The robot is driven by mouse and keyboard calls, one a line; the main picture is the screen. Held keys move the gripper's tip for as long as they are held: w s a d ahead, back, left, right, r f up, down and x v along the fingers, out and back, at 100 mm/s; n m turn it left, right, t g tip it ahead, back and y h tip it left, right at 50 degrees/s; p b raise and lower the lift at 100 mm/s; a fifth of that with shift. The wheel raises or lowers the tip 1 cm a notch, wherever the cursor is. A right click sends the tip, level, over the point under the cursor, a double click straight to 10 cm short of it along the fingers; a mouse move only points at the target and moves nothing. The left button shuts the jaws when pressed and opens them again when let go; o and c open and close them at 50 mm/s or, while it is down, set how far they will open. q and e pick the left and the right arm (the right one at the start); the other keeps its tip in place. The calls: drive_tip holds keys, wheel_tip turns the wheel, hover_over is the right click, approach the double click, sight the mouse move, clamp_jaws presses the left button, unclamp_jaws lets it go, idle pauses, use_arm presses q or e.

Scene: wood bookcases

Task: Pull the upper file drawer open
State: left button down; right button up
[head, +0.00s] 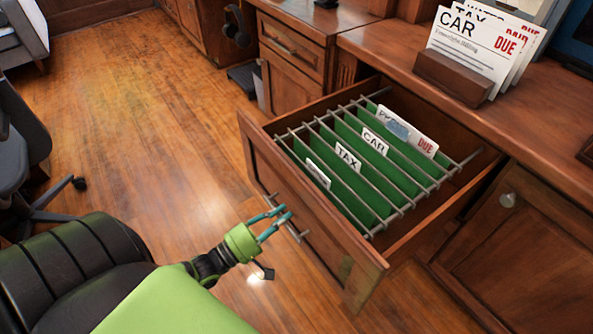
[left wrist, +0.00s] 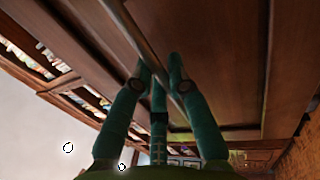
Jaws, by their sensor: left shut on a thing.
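The upper file drawer (head: 318,222) is a wooden drawer pulled well out of the desk. Inside it are green hanging files (head: 349,174) on metal rails, with white tabs reading TAX and CAR. A thin metal bar handle (head: 297,234) runs along its front panel. My left gripper (head: 280,216), with teal fingers and a green wrist, is shut on the handle. In the left wrist view the fingers (left wrist: 160,68) close around the bar (left wrist: 139,35). Parts of the handle are hidden behind the fingers. My right gripper is not in view.
A wooden letter holder (head: 457,78) with CAR and TAX papers stands on the desktop. A closed cabinet door (head: 525,245) with a round knob is right of the drawer. A dark office chair (head: 30,150) stands at left. The wood floor (head: 150,110) between is clear.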

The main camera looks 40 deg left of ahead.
use_arm(q)
drive_tip(key=shift+r+p+v, duration=0.15)
drive_tip(key=shift+v, duration=0.7)
drive_tip(key=shift+r+p+v, duration=0.15)
drive_tip(key=shift+r+v, duration=0.05)
drive_tip(key=shift+v, duration=0.65)
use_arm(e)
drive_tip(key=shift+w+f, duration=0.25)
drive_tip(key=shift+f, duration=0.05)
use_arm(q)
drive_tip(key=shift+s, duration=0.1)
drive_tip(key=c, duration=1.5)
unclamp_jaws()
drive_tip(key=shift+o, duration=0.2)
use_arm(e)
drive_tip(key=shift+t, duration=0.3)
use_arm(q)
drive_tip(key=v, duration=1.2)
